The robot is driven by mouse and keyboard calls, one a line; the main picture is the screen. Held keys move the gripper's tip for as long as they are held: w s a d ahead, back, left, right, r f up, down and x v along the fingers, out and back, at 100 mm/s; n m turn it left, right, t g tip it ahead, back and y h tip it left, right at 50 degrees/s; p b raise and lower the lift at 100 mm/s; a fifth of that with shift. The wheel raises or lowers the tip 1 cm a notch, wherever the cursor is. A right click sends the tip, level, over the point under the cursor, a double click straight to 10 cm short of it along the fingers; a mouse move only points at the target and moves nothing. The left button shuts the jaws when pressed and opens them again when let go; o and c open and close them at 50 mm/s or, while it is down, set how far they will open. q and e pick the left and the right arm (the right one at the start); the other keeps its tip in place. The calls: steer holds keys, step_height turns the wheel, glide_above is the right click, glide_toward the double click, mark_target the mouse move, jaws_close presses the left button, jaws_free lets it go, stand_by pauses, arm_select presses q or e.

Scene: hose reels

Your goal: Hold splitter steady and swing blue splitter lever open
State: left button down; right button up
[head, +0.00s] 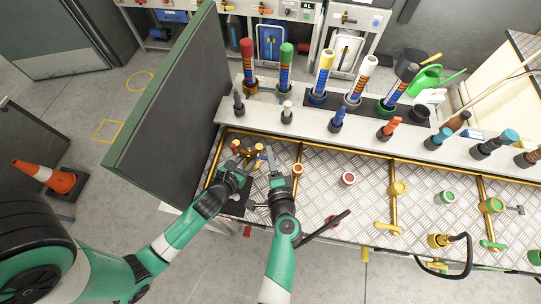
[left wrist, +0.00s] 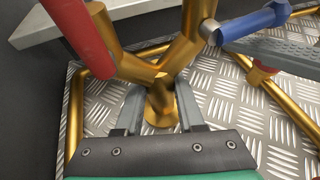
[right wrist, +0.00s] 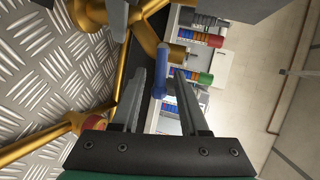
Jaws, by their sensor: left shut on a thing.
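The brass Y-shaped splitter (head: 248,153) stands at the left end of the metal-plated bench. My left gripper (left wrist: 160,105) is shut on its upright stem, just above the round base. The red lever (left wrist: 80,35) is on the splitter's left branch. The blue lever (left wrist: 255,22) is on the right branch and points out to the right. My right gripper (right wrist: 163,90) is open. In the right wrist view the blue lever (right wrist: 161,78) shows between its two fingers. I cannot tell whether either finger touches it. In the head view my arms partly hide the splitter.
A dark, green-edged panel (head: 165,100) stands close on the left. A brass pipe (head: 340,153) runs along the bench, with a red-ringed fitting (head: 347,179) to the right. A shelf (head: 300,117) behind holds nozzles and coloured hose tools. An orange cone (head: 50,178) is on the floor.

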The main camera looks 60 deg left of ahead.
jaws_close()
steer(key=shift+r+n+h, duration=0.25)
steer(key=shift+n+h, duration=0.05)
steer(key=shift+n, duration=0.3)
steer(key=shift+o, duration=0.8)
jaws_free()
steer(key=shift+s, duration=0.1)
steer(key=v, duration=1.2)
